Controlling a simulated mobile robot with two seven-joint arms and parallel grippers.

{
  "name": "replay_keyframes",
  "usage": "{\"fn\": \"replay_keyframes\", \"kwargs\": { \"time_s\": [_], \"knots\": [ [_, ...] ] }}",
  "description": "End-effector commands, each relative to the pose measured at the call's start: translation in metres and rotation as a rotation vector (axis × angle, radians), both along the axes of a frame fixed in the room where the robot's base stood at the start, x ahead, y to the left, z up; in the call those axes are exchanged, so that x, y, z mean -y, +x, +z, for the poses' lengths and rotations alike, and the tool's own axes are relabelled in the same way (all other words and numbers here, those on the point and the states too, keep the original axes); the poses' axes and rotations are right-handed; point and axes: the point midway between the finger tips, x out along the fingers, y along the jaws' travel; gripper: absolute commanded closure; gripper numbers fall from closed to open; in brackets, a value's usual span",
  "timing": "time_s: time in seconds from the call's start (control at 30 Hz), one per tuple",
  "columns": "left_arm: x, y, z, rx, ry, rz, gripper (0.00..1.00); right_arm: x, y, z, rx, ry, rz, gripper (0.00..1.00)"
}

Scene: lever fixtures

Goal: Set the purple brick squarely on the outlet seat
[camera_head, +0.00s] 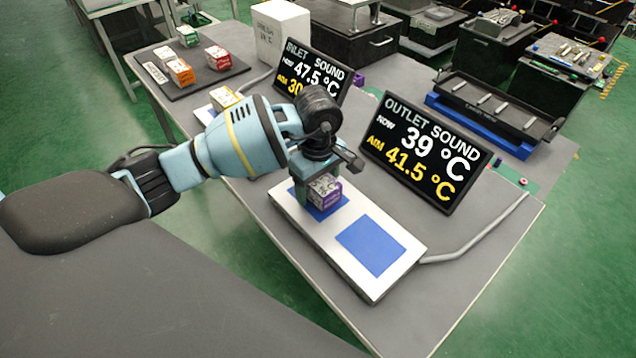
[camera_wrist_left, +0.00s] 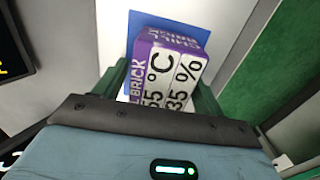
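The purple brick (camera_head: 326,190) is at the far-left blue square (camera_head: 340,206) of the white plate (camera_head: 372,288) in front of the outlet display (camera_head: 424,152). A second blue square (camera_head: 370,246) on that plate is bare. My left gripper (camera_head: 318,192) points down with its dark green fingers on either side of the brick. In the left wrist view the brick (camera_wrist_left: 168,75) sits between the fingers (camera_wrist_left: 163,95), which appear to touch its sides. Blue shows beyond it. I cannot tell whether its underside rests on the plate. My right gripper is not in view.
The outlet display reads 39 °C, aim 41.5 °C. A dark tray (camera_head: 195,68) holds several bricks at the back left. A grey pipe (camera_head: 480,238) runs right of the plate.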

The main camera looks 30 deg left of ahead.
Motion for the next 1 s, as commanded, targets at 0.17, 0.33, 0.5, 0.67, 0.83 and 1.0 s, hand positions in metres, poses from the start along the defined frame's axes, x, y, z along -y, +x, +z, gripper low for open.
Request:
{"fn": "replay_keyframes", "kwargs": {
  "time_s": [0.17, 0.33, 0.5, 0.67, 0.83, 1.0],
  "knots": [
    [0.000, 0.000, 0.000, 0.000, 0.000, 0.000, 0.27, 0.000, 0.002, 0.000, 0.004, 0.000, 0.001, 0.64],
    [0.000, 0.000, 0.003, 0.001, 0.000, 0.000, 0.27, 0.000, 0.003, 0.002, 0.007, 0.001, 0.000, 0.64],
    [0.000, 0.001, 0.022, 0.004, 0.000, -0.001, 0.27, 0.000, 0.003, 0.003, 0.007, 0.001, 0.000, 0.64],
    [0.000, 0.001, 0.054, 0.005, -0.001, -0.001, 0.27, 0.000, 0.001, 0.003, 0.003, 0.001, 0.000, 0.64],
    [0.000, 0.001, 0.087, 0.004, 0.000, 0.000, 0.27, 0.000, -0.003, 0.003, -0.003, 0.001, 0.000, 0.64],
    [0.000, 0.000, 0.110, 0.001, 0.000, 0.000, 0.27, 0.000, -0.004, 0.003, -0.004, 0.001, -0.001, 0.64]
  ]
}}
